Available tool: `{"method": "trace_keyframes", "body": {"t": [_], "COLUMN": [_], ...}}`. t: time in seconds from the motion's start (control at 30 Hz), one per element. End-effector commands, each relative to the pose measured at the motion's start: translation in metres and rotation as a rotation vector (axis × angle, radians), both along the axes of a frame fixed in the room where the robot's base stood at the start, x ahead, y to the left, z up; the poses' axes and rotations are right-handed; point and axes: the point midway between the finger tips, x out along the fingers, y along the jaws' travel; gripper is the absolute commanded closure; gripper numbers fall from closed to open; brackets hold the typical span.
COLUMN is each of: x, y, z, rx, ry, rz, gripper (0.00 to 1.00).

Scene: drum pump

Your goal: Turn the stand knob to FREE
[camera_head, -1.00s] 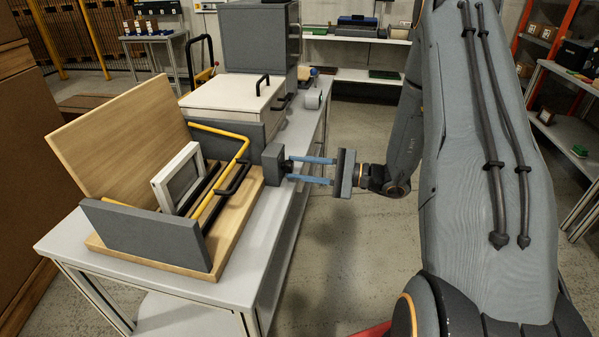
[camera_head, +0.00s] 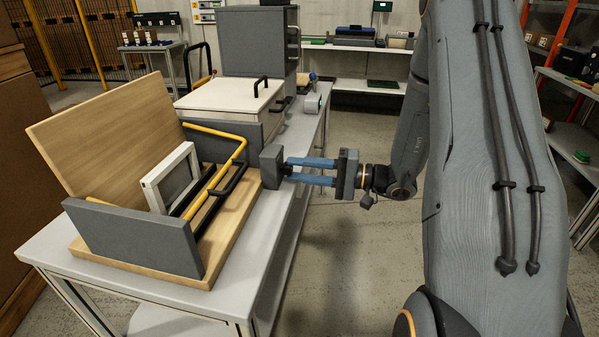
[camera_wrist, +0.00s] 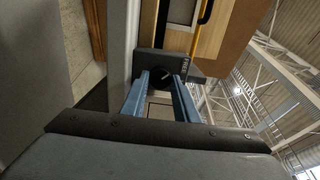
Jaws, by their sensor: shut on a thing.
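The stand knob (camera_wrist: 165,77) is a round black knob with a pale pointer line, on a dark grey block (camera_head: 271,166) at the right side of the wooden stand. The wrist view shows the pointer slanting, and small white lettering (camera_wrist: 186,64) on the block that seems to read FREE. I cannot tell whether the pointer lines up with it. My gripper (camera_head: 290,170) reaches in from the right, its two blue fingers level and shut on the knob, one on each side. The fingers partly hide the knob in the head view.
The stand has a wooden base (camera_head: 135,270), an upright board (camera_head: 110,130), grey side panels, a white frame (camera_head: 168,180) and a yellow bar (camera_head: 215,137). It sits on a grey bench (camera_head: 265,255). A white box (camera_head: 230,98) stands behind. The floor right of the bench is clear.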

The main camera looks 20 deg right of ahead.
Motion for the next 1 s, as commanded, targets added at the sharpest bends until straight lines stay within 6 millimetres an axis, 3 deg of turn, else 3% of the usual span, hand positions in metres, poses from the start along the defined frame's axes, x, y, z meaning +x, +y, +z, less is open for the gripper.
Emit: {"method": "trace_keyframes", "body": {"t": [0.47, 0.5, 0.57, 0.87, 1.0], "x": [0.000, 0.000, 0.000, 0.000, -0.005], "y": [0.000, 0.000, 0.000, -0.001, -0.010], "z": [0.000, 0.000, 0.000, 0.000, 0.000], "rx": [-0.007, -0.007, -0.007, -0.006, -0.006], "ry": [-0.010, -0.010, -0.010, -0.009, -0.010], "rz": [0.000, 0.000, 0.000, 0.000, -0.004], "gripper": [0.95, 0.66, 0.56, 0.54, 0.54]}}
